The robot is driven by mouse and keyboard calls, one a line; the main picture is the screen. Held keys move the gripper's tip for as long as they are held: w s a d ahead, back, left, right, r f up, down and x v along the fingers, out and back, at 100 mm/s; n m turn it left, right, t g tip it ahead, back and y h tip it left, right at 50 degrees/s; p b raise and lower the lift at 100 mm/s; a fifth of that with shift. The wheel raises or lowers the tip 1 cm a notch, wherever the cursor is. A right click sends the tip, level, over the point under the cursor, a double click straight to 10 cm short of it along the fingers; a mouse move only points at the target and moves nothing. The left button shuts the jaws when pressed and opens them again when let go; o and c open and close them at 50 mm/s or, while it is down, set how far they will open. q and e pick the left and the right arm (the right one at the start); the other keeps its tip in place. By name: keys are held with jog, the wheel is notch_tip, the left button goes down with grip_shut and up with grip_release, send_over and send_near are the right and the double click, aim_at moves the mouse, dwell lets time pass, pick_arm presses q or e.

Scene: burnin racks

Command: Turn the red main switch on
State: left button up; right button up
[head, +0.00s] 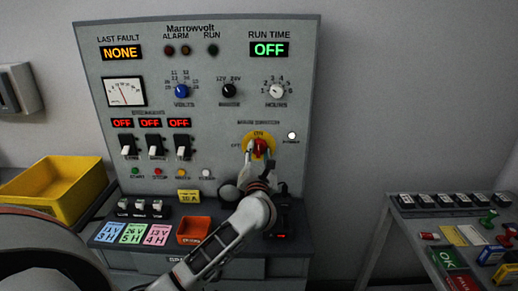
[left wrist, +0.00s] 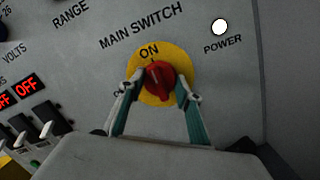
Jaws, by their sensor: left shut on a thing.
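The red main switch (head: 261,146) is a knob on a round yellow plate on the panel, and it also shows in the left wrist view (left wrist: 158,84). "ON" is printed above the knob; the label to its left is partly hidden by a finger. My left gripper (left wrist: 159,92) has one finger on each side of the knob and is shut on it; it also shows in the head view (head: 259,157). The knob's exact pointing direction is hard to tell. My right gripper is not in view.
The white power lamp (head: 291,135) right of the switch looks bright. The run time display (head: 269,49) reads OFF, and the breaker displays (head: 150,123) read OFF. A yellow bin (head: 62,190) stands at left. A side table (head: 436,212) with small parts stands at right.

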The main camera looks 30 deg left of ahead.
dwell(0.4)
pick_arm(q)
jog(key=o, duration=1.1)
jog(key=v, duration=1.2)
jog(key=shift+f, duration=0.1)
